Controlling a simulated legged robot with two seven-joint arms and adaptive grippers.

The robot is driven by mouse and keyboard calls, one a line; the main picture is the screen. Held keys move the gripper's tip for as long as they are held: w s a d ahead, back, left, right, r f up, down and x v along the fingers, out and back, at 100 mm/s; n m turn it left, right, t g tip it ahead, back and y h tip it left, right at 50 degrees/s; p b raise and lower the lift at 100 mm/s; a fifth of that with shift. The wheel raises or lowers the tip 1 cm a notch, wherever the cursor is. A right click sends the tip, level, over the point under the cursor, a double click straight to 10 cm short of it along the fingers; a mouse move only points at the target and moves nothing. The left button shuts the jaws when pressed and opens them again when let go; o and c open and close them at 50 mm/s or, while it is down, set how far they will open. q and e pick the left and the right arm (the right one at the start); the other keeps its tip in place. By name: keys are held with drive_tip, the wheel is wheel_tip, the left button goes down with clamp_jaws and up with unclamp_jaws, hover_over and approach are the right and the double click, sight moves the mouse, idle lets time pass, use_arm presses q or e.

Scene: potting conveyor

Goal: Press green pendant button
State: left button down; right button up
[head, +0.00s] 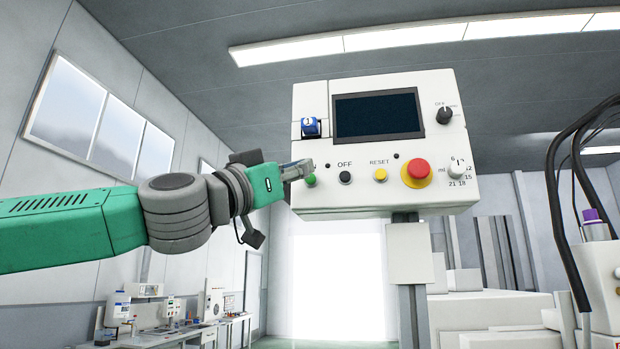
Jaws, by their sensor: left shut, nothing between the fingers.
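The white control pendant (350,195) faces me on a post, with a dark screen (377,115). The green button (311,180) is at the left end of its lower row, partly covered from above by my gripper. To its right are a black button (345,177) under "OFF", a yellow button (380,174) under "RESET" and a large red button (417,172) on a yellow base. My left gripper (304,168) is shut and empty, its tips just above the green button. Whether it touches the panel I cannot tell. My right gripper is not in view.
A blue switch (310,127) sits at the pendant's upper left. Black cables (562,190) hang at the right by a white machine. Benches with equipment stand at the lower left.

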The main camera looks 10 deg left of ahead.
use_arm(q)
drive_tip(key=shift+w, duration=1.45)
drive_tip(key=shift+w, duration=0.1)
drive_tip(key=shift+w+r, duration=0.1)
drive_tip(key=shift+w, duration=0.15)
idle(0.4)
drive_tip(key=shift+w, duration=0.45)
idle(0.6)
drive_tip(key=shift+s, duration=0.1)
drive_tip(key=shift+s+b, duration=0.35)
drive_tip(key=shift+s, duration=0.45)
drive_tip(key=shift+s+b, duration=0.7)
drive_tip(key=shift+s, duration=1.75)
